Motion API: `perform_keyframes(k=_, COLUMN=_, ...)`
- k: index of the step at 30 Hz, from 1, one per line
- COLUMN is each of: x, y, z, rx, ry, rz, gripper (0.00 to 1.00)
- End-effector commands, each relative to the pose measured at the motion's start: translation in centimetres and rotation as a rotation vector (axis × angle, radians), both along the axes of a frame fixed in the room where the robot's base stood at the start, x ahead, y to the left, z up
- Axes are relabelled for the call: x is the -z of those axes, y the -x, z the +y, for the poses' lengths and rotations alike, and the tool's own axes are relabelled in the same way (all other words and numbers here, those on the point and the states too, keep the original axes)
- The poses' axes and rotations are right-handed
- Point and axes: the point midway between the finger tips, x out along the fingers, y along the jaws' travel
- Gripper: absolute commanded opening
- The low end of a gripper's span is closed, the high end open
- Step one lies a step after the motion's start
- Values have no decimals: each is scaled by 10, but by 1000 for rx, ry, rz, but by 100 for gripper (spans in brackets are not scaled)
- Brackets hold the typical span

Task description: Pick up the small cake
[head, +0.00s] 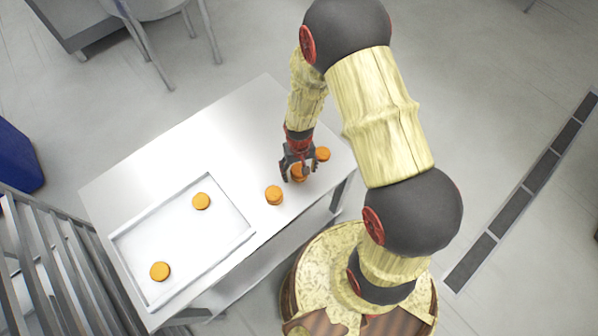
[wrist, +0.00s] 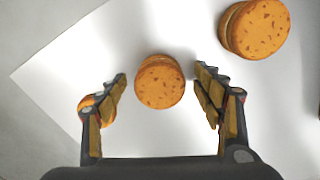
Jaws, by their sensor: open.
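Several small round orange-brown cakes stand on a white table. One cake (wrist: 160,82) lies between the parted fingers of my gripper (wrist: 161,73) in the wrist view, with a gap on each side. In the head view my gripper (head: 298,168) points down over this cake (head: 299,175) and partly hides it. A second cake (head: 322,154) stands close by to the right; in the wrist view the left finger partly covers a cake (wrist: 85,104). A third cake (head: 274,195) stands to the left; a larger-looking cake (wrist: 262,28) shows at the wrist view's top right.
A shallow white tray (head: 238,240) on the left of the table (head: 262,95) holds two more cakes, one near its back (head: 201,201) and one near its front (head: 160,271). Metal rails (head: 50,250) stand left of the table. The table's back part is clear.

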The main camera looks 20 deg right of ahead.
Motion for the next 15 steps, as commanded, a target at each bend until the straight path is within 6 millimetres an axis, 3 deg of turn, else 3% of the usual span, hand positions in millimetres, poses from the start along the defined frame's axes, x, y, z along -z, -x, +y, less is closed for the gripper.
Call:
perform_keyframes(k=8, x=2, y=0, z=0, rx=0, ry=0, rz=-1, gripper=67)
perform_keyframes(k=15, x=2, y=0, z=0, rx=0, ry=0, rz=-1, gripper=53)
